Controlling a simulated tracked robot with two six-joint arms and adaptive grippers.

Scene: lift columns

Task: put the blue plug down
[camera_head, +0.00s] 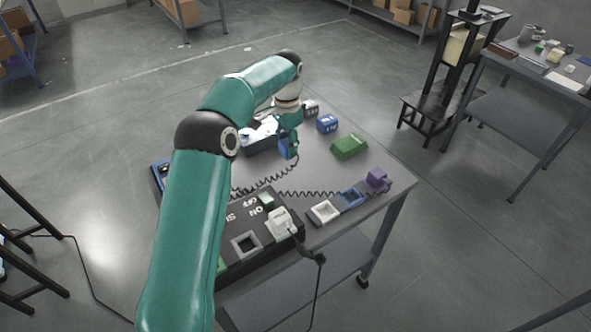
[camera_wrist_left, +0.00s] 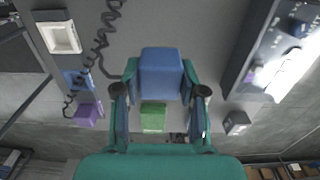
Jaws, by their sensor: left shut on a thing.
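The blue plug (camera_head: 291,151) is held by my left gripper (camera_head: 288,143) over the far middle of the grey table (camera_head: 389,200). In the left wrist view the blue plug (camera_wrist_left: 161,72) sits between the two green fingers of my left gripper (camera_wrist_left: 160,77), which are shut on it. I cannot tell whether its underside touches the tabletop. A coiled dark cord (camera_wrist_left: 103,40) runs beside it; its join to the plug does not show clearly. My right gripper is not in view.
A black panel (camera_head: 222,216) with ON/OFF lettering and a white plug (camera_head: 281,222) lies near. A white-framed socket (camera_head: 323,211), blue socket (camera_head: 353,196) and purple plug (camera_head: 377,176) line the right. A green block (camera_head: 349,147), blue block (camera_head: 327,124) and dark tray (camera_head: 263,147) stand farther back.

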